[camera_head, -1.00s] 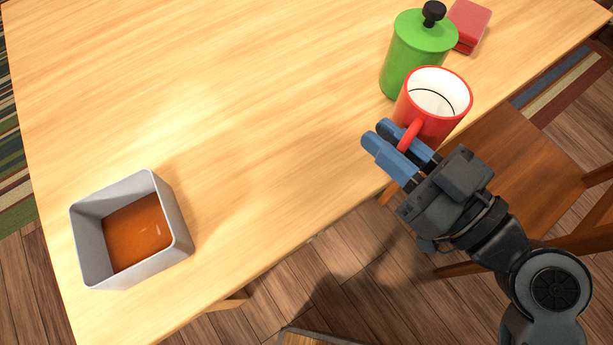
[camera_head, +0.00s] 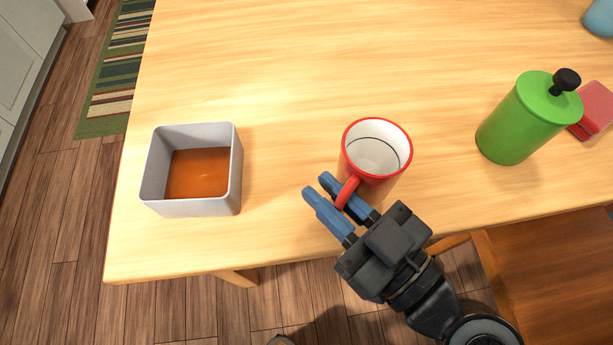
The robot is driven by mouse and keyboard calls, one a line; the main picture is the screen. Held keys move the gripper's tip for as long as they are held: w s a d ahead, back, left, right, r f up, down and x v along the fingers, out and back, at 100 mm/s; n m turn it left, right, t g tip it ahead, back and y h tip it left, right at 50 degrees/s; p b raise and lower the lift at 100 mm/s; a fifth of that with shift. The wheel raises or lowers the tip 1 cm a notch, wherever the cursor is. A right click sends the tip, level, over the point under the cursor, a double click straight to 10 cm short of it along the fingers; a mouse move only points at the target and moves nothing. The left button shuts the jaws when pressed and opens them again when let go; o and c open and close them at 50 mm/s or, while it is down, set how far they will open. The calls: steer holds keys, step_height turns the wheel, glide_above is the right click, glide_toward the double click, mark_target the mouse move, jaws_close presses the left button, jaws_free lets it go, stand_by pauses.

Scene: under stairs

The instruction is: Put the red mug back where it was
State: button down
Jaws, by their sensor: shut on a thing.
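The red mug (camera_head: 373,160), white inside with a dark ring line, is near the middle of the view, upright or nearly so. My gripper (camera_head: 326,200) comes in from the lower right, its blue fingers shut on the mug's handle at the mug's near left side. The mug is over the front part of the wooden table (camera_head: 300,60). Whether its base touches the tabletop cannot be told, as its lower part is partly hidden by the gripper.
A grey square box (camera_head: 233,180) with orange-brown contents stands to the left. A green canister (camera_head: 522,120) with a black knob stands to the right, beside a red object (camera_head: 597,108). A blue thing (camera_head: 601,18) shows at the upper right. Bare table lies between box and mug.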

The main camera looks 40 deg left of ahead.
steer(key=a+f, duration=0.1)
steer(key=a, duration=0.1)
steer(key=a+f, duration=0.1)
steer(key=a, duration=0.1)
steer(key=shift+w+a+f, duration=0.1)
steer(key=shift+w+f, duration=0.2)
steer(key=shift+a+f, duration=0.1)
steer(key=shift+f, duration=0.05)
steer(key=shift+f, duration=0.15)
steer(key=c, duration=1.1)
jaws_free()
steer(key=shift+r, duration=0.2)
steer(key=s+d+b, duration=0.1)
steer(key=d, duration=1.1)
steer(key=shift+s, duration=0.2)
